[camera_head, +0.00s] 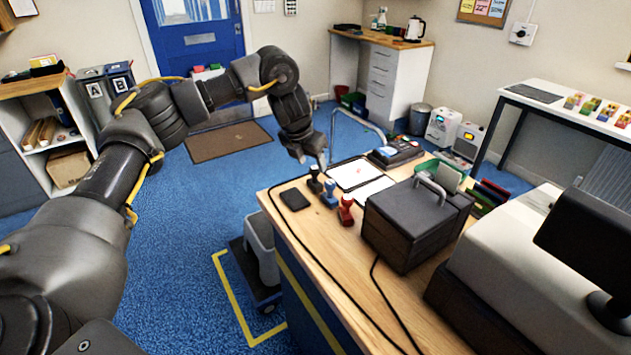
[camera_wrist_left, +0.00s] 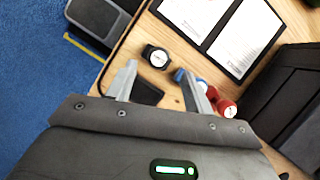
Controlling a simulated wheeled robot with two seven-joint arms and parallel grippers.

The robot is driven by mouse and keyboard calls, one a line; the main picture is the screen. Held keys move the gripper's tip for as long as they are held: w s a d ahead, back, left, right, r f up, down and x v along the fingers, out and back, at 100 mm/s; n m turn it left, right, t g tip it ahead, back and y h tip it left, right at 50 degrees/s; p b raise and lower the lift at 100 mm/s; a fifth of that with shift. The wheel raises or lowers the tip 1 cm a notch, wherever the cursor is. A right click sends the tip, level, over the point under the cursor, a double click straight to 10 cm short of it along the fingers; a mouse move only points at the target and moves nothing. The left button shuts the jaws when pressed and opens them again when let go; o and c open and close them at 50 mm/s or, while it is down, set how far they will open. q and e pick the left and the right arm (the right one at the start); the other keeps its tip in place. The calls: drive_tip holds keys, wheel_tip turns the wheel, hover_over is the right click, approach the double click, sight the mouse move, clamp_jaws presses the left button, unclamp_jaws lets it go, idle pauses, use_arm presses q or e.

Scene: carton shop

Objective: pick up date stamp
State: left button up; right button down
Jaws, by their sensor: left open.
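Three stamps stand in a row on the wooden counter (camera_head: 300,228): a black one (camera_head: 314,181), a blue one (camera_head: 329,193) and a red one (camera_head: 346,211). No label shows which is the date stamp. In the left wrist view, the black stamp (camera_wrist_left: 155,57) has a round pale top and lies just beyond the fingertips, between their lines. The blue stamp (camera_wrist_left: 180,75) is partly hidden by the right-hand finger, and the red one (camera_wrist_left: 226,107) is to its right. My left gripper (camera_head: 312,160) is open and empty above the black stamp; it also shows in the wrist view (camera_wrist_left: 157,74). My right gripper is out of view.
A dark flat pad (camera_head: 295,199) lies at the counter's left edge. Papers (camera_head: 352,174) on a dark board lie behind the stamps. A dark metal box (camera_head: 405,228) with a handle stands to the right. A cable runs along the front.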

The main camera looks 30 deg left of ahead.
sight(314, 167)
use_arm(q)
drive_tip(key=shift+w+f, duration=0.4)
drive_tip(key=shift+f, duration=0.15)
drive_tip(key=shift+w+f, duration=0.1)
drive_tip(key=shift+f, duration=0.15)
drive_tip(key=shift+f+p, duration=0.25)
drive_tip(key=shift+p, duration=0.15)
drive_tip(key=x, duration=0.2)
drive_tip(key=p+x, duration=0.1)
drive_tip(key=x, duration=0.1)
drive_tip(key=shift+w+a+f, duration=0.1)
drive_tip(key=shift+w+f, duration=0.1)
drive_tip(key=shift+w, duration=0.2)
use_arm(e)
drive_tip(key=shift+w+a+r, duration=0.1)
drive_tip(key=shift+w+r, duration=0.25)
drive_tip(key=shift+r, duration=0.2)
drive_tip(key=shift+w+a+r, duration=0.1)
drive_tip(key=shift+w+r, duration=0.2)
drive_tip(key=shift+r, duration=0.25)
use_arm(q)
drive_tip(key=shift+c, duration=0.2)
drive_tip(key=c, duration=1)
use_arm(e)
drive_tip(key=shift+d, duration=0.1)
use_arm(q)
drive_tip(key=shift+r, duration=0.15)
